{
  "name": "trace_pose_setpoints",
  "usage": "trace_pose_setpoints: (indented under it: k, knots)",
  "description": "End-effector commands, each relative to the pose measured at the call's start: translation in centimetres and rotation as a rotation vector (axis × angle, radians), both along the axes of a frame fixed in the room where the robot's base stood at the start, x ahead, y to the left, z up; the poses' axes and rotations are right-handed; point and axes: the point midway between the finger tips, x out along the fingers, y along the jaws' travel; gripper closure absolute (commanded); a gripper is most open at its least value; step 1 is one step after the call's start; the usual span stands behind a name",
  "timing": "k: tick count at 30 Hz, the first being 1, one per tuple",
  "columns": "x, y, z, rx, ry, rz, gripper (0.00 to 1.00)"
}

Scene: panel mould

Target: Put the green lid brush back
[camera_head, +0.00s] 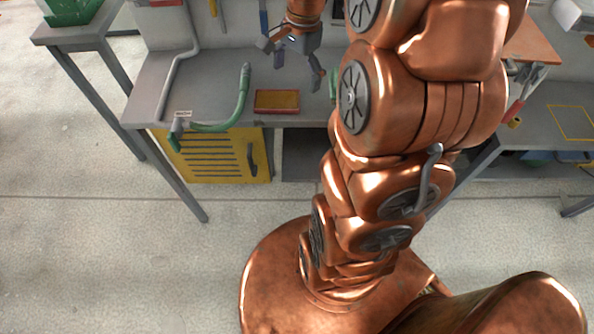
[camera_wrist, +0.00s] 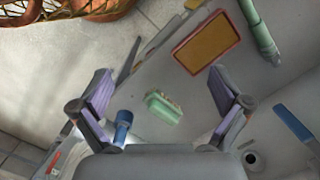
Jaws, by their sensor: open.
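The green lid brush (camera_wrist: 163,107) shows in the wrist view as a short green block with a pale edge. It lies on the grey bench (camera_head: 150,88), in line with the gap between my fingers, and nothing grips it. In the head view a green piece (camera_head: 333,84) shows beside my arm, which hides most of it; I cannot tell if it is the brush. My gripper (camera_head: 295,66) is open and empty above the bench; its two fingers also show in the wrist view (camera_wrist: 160,88), apart from the brush.
A red tray with a yellow-orange inside (camera_head: 277,101) lies on the bench. A green hose (camera_head: 239,103) curves left of it. A blue cylinder (camera_wrist: 122,127) is near my left finger, and a blue bar (camera_wrist: 293,122) lies right. A round hole (camera_wrist: 252,159) shows near my gripper.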

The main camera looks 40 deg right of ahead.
Motion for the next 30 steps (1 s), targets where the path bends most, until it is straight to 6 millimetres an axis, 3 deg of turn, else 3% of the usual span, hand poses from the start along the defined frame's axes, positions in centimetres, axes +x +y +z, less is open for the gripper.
trace_pose_setpoints:
  k: [1, 6, 15, 22, 30]
  knots:
    - [-1.0, 2.0, 0.5, -0.005, -0.003, 0.100, 0.00]
    - [-4.9, 7.3, 1.5, -0.013, 0.001, 0.430, 0.00]
    - [-13.5, 13.5, 1.6, -0.012, 0.017, 0.988, 0.00]
    - [-18.9, 15.3, 0.9, 0.001, 0.029, 1.304, 0.00]
    - [-20.6, 15.6, 0.5, 0.010, 0.033, 1.413, 0.00]
